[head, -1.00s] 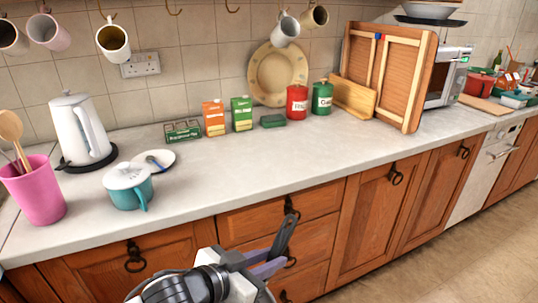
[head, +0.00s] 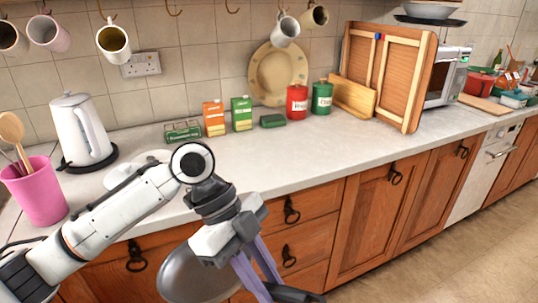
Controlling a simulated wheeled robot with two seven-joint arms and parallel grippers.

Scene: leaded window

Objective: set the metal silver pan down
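The metal silver pan (head: 192,276) is in the head view at the bottom centre, in front of the cupboard doors and below the worktop's front edge. It is tilted and partly covered by my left arm and gripper. Its dark handle (head: 292,294) points right at the bottom of the picture. My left gripper (head: 268,284) points down, with its two purple fingers at the handle. It appears shut on the handle, holding the pan in the air. My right gripper is not in view.
Cartons (head: 214,118), a red canister (head: 297,102) and a green canister (head: 322,98) line the back.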

